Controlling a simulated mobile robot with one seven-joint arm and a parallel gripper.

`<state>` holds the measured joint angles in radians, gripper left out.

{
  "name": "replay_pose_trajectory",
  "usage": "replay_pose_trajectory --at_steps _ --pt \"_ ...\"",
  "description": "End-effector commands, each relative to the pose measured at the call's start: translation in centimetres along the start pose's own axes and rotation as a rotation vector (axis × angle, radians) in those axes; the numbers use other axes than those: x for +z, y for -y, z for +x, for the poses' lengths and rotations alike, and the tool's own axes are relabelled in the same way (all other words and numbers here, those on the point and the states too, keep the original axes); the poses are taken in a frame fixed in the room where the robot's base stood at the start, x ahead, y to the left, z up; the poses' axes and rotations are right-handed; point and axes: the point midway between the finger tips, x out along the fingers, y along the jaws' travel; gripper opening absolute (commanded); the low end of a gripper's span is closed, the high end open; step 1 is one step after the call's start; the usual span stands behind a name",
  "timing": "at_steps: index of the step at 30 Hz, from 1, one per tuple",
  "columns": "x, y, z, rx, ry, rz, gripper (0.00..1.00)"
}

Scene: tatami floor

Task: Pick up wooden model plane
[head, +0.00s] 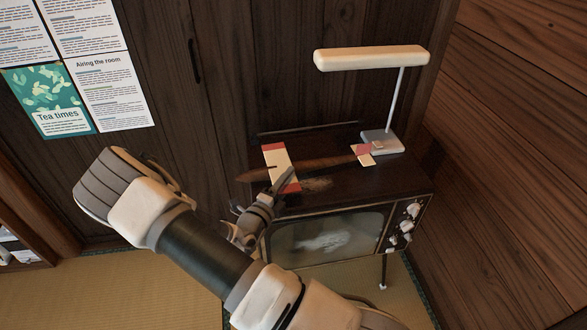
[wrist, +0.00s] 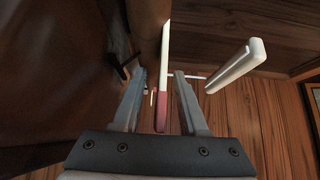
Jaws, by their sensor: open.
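The wooden model plane lies on top of an old television. Its brown fuselage (head: 322,163) points left, its cream wing with red ends (head: 279,165) crosses it, and its small red and cream tail (head: 364,154) is to the right. My gripper (head: 273,195) is at the near left edge of the television top, close to the near wing end. In the wrist view my gripper (wrist: 160,74) is open, and the red and white wing (wrist: 161,112) shows edge-on between the two fingers. I cannot tell whether either finger touches it.
The television (head: 326,238) stands on thin legs against a dark wooden wall. A white desk lamp (head: 370,58) stands behind the plane's tail, its head overhanging; it also shows in the wrist view (wrist: 236,66). Posters (head: 104,90) hang at left. Tatami floor is clear at lower left.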

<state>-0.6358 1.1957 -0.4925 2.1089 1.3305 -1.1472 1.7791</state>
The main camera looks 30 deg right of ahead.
Motion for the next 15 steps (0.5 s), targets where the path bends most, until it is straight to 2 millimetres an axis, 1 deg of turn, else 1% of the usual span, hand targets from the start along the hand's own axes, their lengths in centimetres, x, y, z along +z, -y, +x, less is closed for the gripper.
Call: replay_pose_trajectory --at_steps 1,3,11,15 --pt "0.00 -0.03 0.65 -0.001 -0.001 0.001 0.42" --pt "-0.01 -0.01 1.14 -0.001 0.000 0.000 0.42" --pt "0.03 0.03 1.34 0.000 0.001 0.001 0.42" --pt "0.04 0.03 1.32 0.000 0.001 0.001 0.17"
